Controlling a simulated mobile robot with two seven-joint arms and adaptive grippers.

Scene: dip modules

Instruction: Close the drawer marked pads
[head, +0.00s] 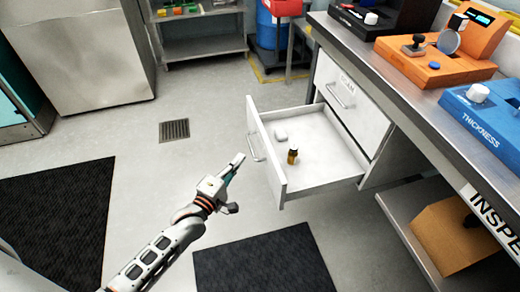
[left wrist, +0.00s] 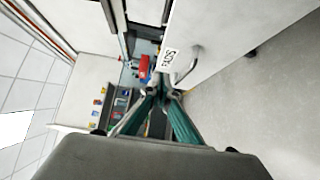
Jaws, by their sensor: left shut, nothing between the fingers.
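A white drawer (head: 326,182) stands pulled out from the cabinet under the bench in the head view. It holds a small white piece (head: 281,135) and a small dark amber bottle (head: 292,156). My right gripper is out of view.
The bench (head: 425,110) above carries an orange device (head: 435,65) and a blue device marked "THICKNESS" (head: 485,118). A cardboard box (head: 450,235) sits on the low shelf. Dark mats (head: 265,265) lie on the floor, which is otherwise open around the drawer's front.

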